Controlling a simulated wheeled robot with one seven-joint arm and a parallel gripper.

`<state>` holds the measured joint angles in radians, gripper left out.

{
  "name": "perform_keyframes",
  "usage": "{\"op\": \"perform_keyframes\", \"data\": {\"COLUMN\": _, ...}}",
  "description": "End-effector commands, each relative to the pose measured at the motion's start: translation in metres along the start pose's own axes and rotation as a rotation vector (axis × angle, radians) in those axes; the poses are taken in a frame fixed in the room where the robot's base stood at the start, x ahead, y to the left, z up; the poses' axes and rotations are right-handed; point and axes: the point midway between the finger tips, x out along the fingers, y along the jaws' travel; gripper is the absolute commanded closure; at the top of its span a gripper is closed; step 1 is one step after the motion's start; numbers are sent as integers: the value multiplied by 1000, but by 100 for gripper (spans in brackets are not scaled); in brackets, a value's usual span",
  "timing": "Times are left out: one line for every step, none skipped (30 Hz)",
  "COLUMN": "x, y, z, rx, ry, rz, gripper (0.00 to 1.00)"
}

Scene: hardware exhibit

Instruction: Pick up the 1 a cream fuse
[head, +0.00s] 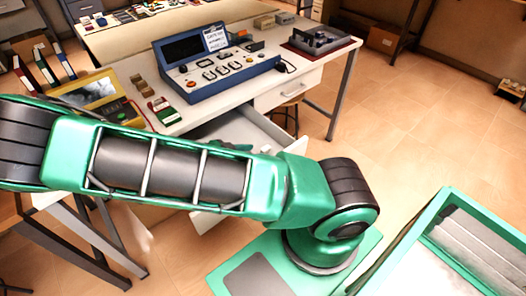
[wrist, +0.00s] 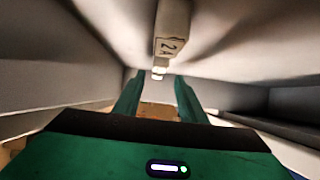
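In the wrist view my gripper (wrist: 157,80) has its two green fingers apart, with open space between them. It is inside or just over a pale-walled drawer. A cream block marked "2 A" (wrist: 172,38) lies beyond the fingertips. A smaller pale piece (wrist: 158,72) shows near the gap between the tips; its marking is too small to read, so I cannot tell whether it is the 1 A cream fuse. In the head view the open white drawer (head: 283,137) sits under the bench, and my arm hides much of it and most of the gripper.
The drawer walls stand close on both sides of my gripper. Above, the white bench (head: 310,75) carries a blue control console (head: 225,70), a dark device on a red base (head: 318,42) and small blocks. A green-rimmed case (head: 455,200) is at lower right.

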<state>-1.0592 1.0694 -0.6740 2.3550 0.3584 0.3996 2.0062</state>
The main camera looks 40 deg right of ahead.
Motion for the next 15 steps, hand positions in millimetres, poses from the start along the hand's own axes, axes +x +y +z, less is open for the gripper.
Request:
{"op": "perform_keyframes", "data": {"x": 3, "y": 1, "z": -1, "rx": 0, "ry": 1, "rz": 2, "gripper": 62}}
{"op": "perform_keyframes", "data": {"x": 6, "y": 1, "z": -2, "rx": 0, "ry": 1, "rz": 2, "gripper": 62}}
{"op": "perform_keyframes", "data": {"x": 10, "y": 2, "z": -3, "rx": 0, "ry": 1, "rz": 3, "gripper": 62}}
{"op": "perform_keyframes", "data": {"x": 14, "y": 2, "z": -4, "rx": 0, "ry": 2, "rz": 2, "gripper": 62}}
{"op": "perform_keyframes", "data": {"x": 18, "y": 3, "z": -6, "rx": -1, "ry": 4, "rz": 3, "gripper": 62}}
{"op": "perform_keyframes", "data": {"x": 25, "y": 4, "z": -7, "rx": 0, "ry": 3, "rz": 3, "gripper": 62}}
{"op": "perform_keyframes", "data": {"x": 29, "y": 4, "z": -9, "rx": 0, "ry": 3, "rz": 4, "gripper": 62}}
{"op": "perform_keyframes", "data": {"x": 33, "y": 5, "z": -10, "rx": 0, "ry": 3, "rz": 4, "gripper": 62}}
{"op": "perform_keyframes", "data": {"x": 38, "y": 4, "z": -9, "rx": -1, "ry": 3, "rz": 3, "gripper": 62}}
{"op": "perform_keyframes", "data": {"x": 42, "y": 4, "z": -9, "rx": -1, "ry": 2, "rz": 3, "gripper": 62}}
{"op": "perform_keyframes", "data": {"x": 44, "y": 4, "z": -8, "rx": -1, "ry": 1, "rz": 3, "gripper": 62}}
{"op": "perform_keyframes", "data": {"x": 47, "y": 4, "z": -8, "rx": -1, "ry": 1, "rz": 2, "gripper": 62}}
{"op": "perform_keyframes", "data": {"x": 49, "y": 4, "z": -8, "rx": -1, "ry": 1, "rz": 2, "gripper": 62}}
{"op": "perform_keyframes", "data": {"x": 50, "y": 4, "z": -8, "rx": 0, "ry": 1, "rz": 2, "gripper": 62}}
{"op": "perform_keyframes", "data": {"x": 51, "y": 4, "z": -8, "rx": 0, "ry": 1, "rz": 2, "gripper": 62}}
